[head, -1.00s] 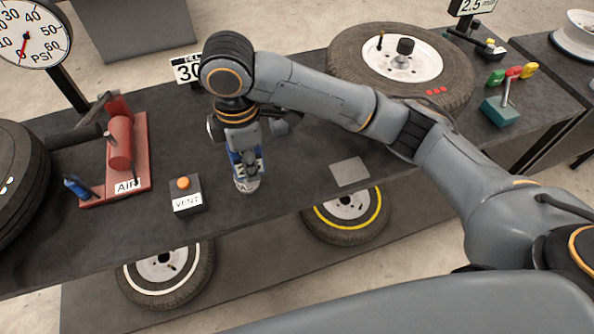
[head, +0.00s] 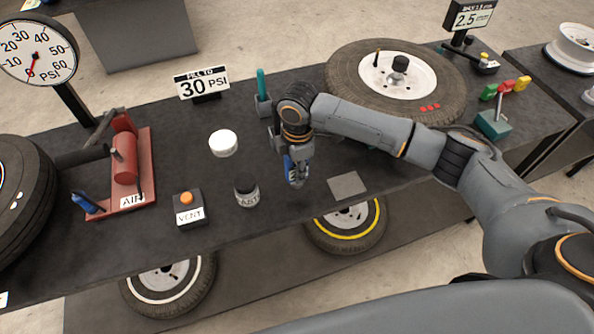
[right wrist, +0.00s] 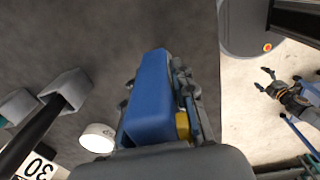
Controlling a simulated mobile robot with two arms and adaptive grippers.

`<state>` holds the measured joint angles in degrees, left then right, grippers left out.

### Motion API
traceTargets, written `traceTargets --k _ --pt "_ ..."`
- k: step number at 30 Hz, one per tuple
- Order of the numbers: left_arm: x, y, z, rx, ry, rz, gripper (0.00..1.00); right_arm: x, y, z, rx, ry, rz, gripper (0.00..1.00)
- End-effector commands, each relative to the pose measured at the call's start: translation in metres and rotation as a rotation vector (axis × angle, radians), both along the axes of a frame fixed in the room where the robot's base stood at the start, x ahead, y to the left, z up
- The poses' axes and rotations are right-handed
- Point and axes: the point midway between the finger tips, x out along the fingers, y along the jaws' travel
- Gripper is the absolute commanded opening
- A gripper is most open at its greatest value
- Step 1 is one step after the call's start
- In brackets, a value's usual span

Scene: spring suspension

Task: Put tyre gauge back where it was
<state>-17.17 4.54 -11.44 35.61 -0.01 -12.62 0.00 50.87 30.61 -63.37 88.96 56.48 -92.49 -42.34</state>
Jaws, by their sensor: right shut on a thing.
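My right gripper (head: 297,180) is shut on a blue tool with a small light patch, which I take to be the tyre gauge (head: 290,166), above the dark bench left of the grey square pad (head: 347,186). In the right wrist view the gauge (right wrist: 152,97) is a long blue block with a yellow part beside it, partly hiding the fingers.
A dark labelled pot (head: 247,194) stands left of the right gripper, with a white round thing (head: 223,143) behind. A teal item (head: 262,85) stands in a holder behind. The vent box (head: 189,208), red pump (head: 125,160) and flat tyre (head: 350,85) also occupy the bench.

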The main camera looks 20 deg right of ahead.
Motion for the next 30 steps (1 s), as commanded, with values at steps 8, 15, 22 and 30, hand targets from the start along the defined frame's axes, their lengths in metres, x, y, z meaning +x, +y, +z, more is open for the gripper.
traceTargets --k 8,15,22,30 --pt "0.000 0.002 0.010 0.002 0.001 0.001 0.80 -0.001 0.002 -0.019 0.002 0.000 0.003 0.00" --pt "-0.001 0.002 0.009 0.002 0.001 0.001 0.80 -0.001 0.002 -0.021 0.001 0.000 0.003 0.00" --pt "-0.001 0.001 0.009 0.001 0.002 0.000 0.80 -0.001 0.002 -0.022 0.001 0.000 0.003 0.48" --pt "-0.001 0.001 0.009 0.001 0.002 -0.001 0.80 -0.001 0.002 -0.019 0.001 -0.001 0.002 0.48"
